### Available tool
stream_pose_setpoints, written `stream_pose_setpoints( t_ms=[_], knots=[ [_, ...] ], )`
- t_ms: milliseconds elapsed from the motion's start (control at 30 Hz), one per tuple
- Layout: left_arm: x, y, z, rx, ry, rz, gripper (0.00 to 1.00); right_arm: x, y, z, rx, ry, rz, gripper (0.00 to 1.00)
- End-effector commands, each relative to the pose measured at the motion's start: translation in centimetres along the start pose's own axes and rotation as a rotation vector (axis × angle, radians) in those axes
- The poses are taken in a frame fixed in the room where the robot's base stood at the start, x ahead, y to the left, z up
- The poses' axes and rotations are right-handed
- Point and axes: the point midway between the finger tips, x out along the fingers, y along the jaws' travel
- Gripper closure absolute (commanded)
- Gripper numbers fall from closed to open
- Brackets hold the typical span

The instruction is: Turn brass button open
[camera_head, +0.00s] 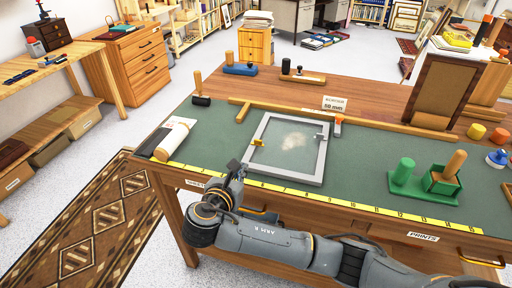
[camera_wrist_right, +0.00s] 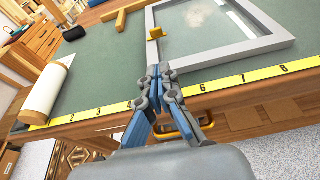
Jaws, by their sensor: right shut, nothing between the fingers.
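A grey metal frame (camera_head: 318,168) with a pale smudged panel lies flat on the green mat (camera_head: 220,122). A small brass button (camera_head: 257,143) sits on its left side; it also shows in the right wrist view (camera_wrist_right: 156,33). A darker fastener (camera_head: 320,138) is on the frame's right side. My right gripper (camera_head: 236,166) is shut and empty near the frame's lower left corner. In the wrist view the closed fingertips (camera_wrist_right: 158,70) are a little short of the brass button, apart from it in the picture. My left gripper is not in view.
A yellow ruler strip (camera_head: 300,189) runs along the front edge. A white roll (camera_head: 174,138) lies at left. A wooden bar (camera_head: 380,126) lies behind the frame, with an orange-tipped tool (camera_head: 338,122) near it.

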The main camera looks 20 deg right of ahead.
Motion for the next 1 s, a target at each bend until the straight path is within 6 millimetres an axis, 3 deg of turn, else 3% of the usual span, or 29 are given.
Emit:
stream_pose_setpoints(
  t_ms=[200,333,800,1000],
  knots=[
    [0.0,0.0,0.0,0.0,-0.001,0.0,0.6,0.2,0.0,-0.1,0.002,0.002,0.0,1.0],
    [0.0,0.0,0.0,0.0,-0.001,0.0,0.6,1.4,-0.1,-0.1,0.002,0.001,-0.003,1.0],
    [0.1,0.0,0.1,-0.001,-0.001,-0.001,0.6,10.8,-0.1,0.1,0.004,0.001,-0.002,1.0],
    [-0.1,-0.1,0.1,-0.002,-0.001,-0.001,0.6,13.1,-0.1,0.9,0.004,0.003,-0.001,1.0]
  ],
)
